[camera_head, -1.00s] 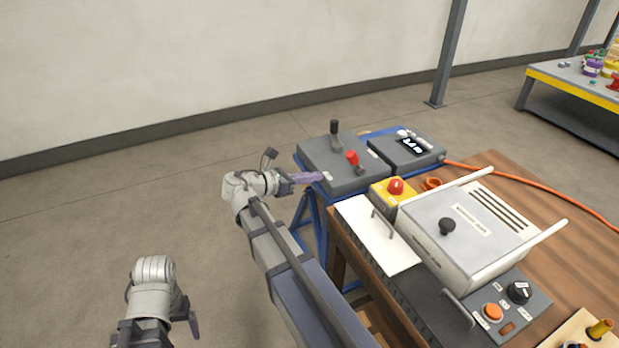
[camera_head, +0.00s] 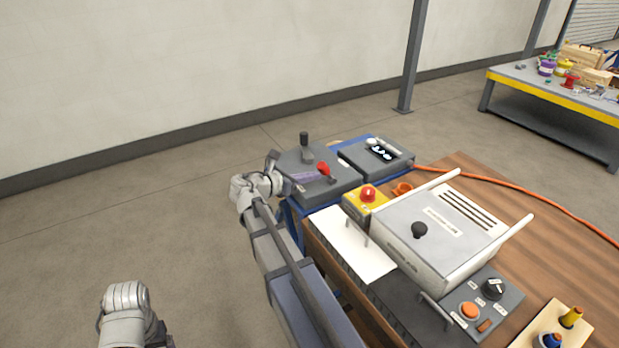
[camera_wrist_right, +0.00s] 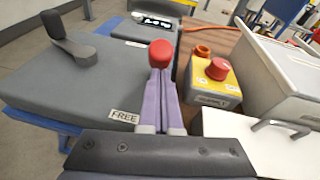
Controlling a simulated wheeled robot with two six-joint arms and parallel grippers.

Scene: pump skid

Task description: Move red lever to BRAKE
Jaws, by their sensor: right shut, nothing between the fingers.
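The red lever (camera_head: 324,168) stands on a grey control box (camera_head: 345,185), its knob leaning to the left in the head view. Its red knob also shows in the right wrist view (camera_wrist_right: 161,53), just beyond my fingertips. My right gripper (camera_head: 313,176) is shut and empty, its purple fingers (camera_wrist_right: 162,95) reaching over the box to the lever. The fingers hide the lever's shaft in the wrist view, so I cannot tell whether they touch it. A FREE label (camera_wrist_right: 123,117) lies left of the fingers; I see no readable BRAKE label. My left gripper's fingers are out of view.
A black lever (camera_head: 305,147) stands on the same box, behind the red one. A yellow box with a red button (camera_head: 368,193) and a grey-lidded housing (camera_head: 440,225) are to the right. An orange cable (camera_head: 500,181) crosses the wooden table. The floor at left is clear.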

